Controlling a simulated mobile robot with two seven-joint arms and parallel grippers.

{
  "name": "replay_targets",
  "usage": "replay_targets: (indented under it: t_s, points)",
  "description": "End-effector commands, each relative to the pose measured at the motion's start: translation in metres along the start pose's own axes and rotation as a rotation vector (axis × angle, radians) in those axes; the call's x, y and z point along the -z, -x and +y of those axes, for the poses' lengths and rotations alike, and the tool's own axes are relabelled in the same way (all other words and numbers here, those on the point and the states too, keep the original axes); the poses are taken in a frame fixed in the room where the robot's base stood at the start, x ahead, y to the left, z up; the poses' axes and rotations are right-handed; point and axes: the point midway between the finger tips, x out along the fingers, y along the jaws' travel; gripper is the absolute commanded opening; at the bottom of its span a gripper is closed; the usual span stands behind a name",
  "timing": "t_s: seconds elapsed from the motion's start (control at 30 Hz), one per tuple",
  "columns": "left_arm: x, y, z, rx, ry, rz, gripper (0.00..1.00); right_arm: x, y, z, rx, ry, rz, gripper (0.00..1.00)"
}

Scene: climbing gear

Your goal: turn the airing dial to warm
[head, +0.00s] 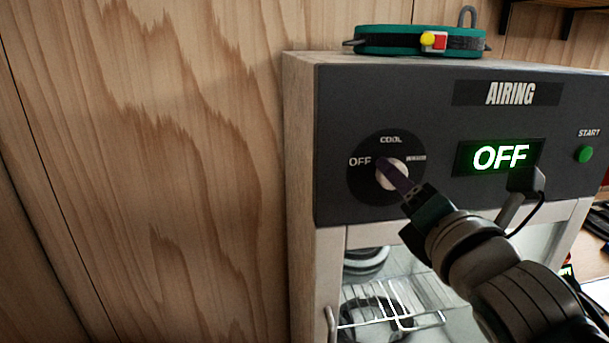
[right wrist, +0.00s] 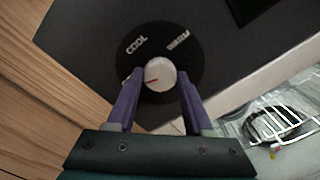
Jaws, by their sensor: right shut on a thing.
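The airing dial (head: 392,174) is a pale round knob on a black disc on the dark panel, marked OFF, COOL and a smaller word at the right. In the right wrist view the dial (right wrist: 160,74) shows a short red mark towards its lower left; COOL and WARM are readable, and OFF is not visible. My left gripper is out of view.
A green START button (head: 584,154) is at the panel's right. A green harness-like strap (head: 420,41) lies on the cabinet top. Below the panel, a glass door shows a wire rack (head: 400,300) and dark gear. A wooden wall (head: 150,170) fills the left.

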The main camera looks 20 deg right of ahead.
Motion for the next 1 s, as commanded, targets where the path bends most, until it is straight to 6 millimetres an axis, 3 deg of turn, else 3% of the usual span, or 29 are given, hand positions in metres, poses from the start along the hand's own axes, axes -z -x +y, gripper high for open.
replay_targets:
  t_s: [0.37,1.0]
  points:
    - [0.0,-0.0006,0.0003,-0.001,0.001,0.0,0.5,0.0,0.0001,0.0,0.0,-0.149,0.0,0.0]
    - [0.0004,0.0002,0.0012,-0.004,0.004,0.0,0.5,-0.0002,0.0,0.0003,-0.001,-0.742,0.0,0.0]
